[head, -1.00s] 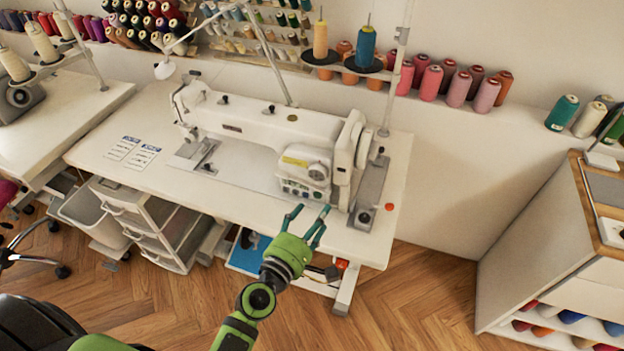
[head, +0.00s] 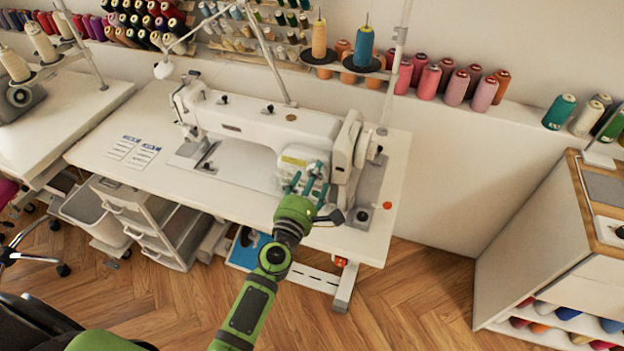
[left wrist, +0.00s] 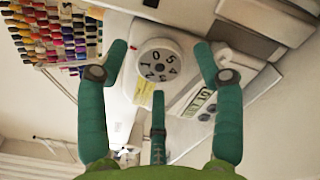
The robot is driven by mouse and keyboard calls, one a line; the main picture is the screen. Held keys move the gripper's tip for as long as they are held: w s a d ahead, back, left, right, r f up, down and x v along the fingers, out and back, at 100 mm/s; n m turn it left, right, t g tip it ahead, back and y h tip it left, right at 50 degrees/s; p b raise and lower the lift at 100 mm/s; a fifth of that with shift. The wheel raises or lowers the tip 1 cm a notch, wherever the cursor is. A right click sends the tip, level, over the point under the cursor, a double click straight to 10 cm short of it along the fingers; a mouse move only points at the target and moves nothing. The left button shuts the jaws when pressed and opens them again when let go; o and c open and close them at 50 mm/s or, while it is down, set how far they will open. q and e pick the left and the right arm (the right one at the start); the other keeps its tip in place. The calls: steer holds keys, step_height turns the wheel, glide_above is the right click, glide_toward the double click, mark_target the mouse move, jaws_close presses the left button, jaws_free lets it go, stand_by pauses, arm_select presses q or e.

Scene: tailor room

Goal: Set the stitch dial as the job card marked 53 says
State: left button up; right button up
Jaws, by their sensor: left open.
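The white stitch dial (left wrist: 158,62) with dark digits is on the sewing machine (head: 262,128); in the left wrist view it sits between the spread fingers of my left gripper (left wrist: 160,75). In the head view my left gripper (head: 305,182) is in front of the machine's right end and hides most of the dial. It is open, and the fingers look apart from the dial. A small display (left wrist: 198,102) is beside the dial. Two job cards (head: 123,148) (head: 143,155) lie on the table's left part; their numbers are too small to read. My right gripper is not in view.
The white sewing table (head: 100,150) is mostly clear left of the machine. A thread stand with two spools (head: 364,44) rises behind it. A lamp (head: 164,69) hangs at the back left. White drawers (head: 165,215) stand under the table.

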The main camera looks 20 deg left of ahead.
arm_select(q)
steer(key=c, duration=1.1)
steer(key=shift+m, duration=0.4)
steer(key=shift+c, duration=0.2)
steer(key=m+p, duration=0.3)
steer(key=m, duration=0.8)
steer(key=shift+r+p, duration=0.15)
steer(key=shift+p, duration=0.15)
steer(key=m+p, duration=0.2)
steer(key=m, duration=0.4)
steer(key=shift+r, duration=0.1)
steer(key=m+p, duration=0.1)
steer(key=m, duration=0.4)
steer(key=shift+m, duration=0.4)
